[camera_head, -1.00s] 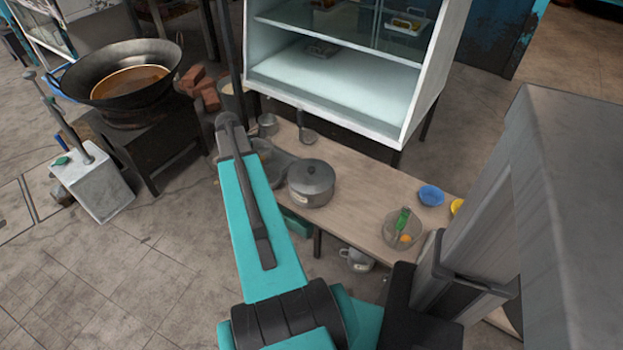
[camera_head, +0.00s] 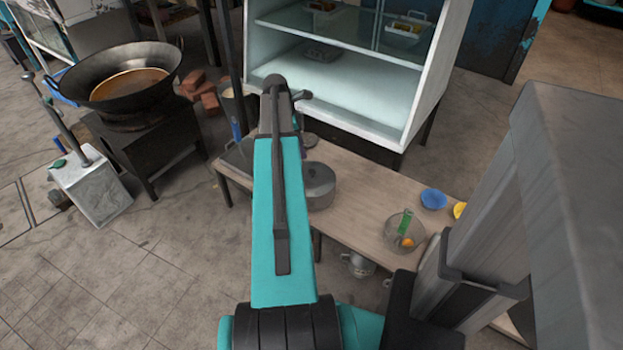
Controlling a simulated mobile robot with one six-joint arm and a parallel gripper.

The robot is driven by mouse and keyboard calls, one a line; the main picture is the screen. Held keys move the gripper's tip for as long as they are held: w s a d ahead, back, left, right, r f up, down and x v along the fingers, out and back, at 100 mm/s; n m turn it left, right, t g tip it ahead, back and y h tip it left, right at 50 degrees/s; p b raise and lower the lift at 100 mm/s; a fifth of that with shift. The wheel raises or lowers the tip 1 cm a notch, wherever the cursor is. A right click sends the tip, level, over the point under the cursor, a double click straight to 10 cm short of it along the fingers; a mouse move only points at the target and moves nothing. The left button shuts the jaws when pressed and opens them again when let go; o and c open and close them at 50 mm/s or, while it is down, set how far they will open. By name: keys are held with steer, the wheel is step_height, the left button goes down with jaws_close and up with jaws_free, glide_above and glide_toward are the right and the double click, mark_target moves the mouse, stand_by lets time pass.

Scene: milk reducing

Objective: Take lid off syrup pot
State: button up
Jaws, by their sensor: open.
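A grey metal pot (camera_head: 320,196) with its lid (camera_head: 319,176) on stands on the wooden table, just right of my teal arm link. It is the only lidded pot I can make out, so it looks like the syrup pot. My arm covers its left edge. My arm reaches up from the bottom of the view, and its dark far joint is in front of the table's back side and the glass cabinet.
The wooden table (camera_head: 365,200) holds a glass bowl (camera_head: 390,233) with green and orange things, a blue bowl (camera_head: 433,199) and a yellow bowl (camera_head: 459,210). A glass cabinet (camera_head: 340,85) stands behind. A large wok (camera_head: 115,75) is at left. A grey tray (camera_head: 232,160) lies left of my arm.

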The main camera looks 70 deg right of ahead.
glide_above(312, 172)
steer(key=w+a, duration=0.1)
steer(key=w, duration=0.1)
steer(key=shift+s+a+f+b, duration=0.1)
steer(key=shift+f+b, duration=0.15)
steer(key=shift+f, duration=1.8)
steer(key=shift+a+f+b, duration=0.1)
steer(key=shift+f+b, duration=0.1)
steer(key=shift+f, duration=1.85)
steer(key=shift+d+b+x, duration=0.15)
steer(key=shift+b+x, duration=0.05)
steer(key=shift+x, duration=1.1)
steer(key=shift+d+b+x, duration=0.15)
steer(key=shift+b+x, duration=0.05)
steer(key=shift+x, duration=1.1)
steer(key=shift+c, duration=0.4)
jaws_close()
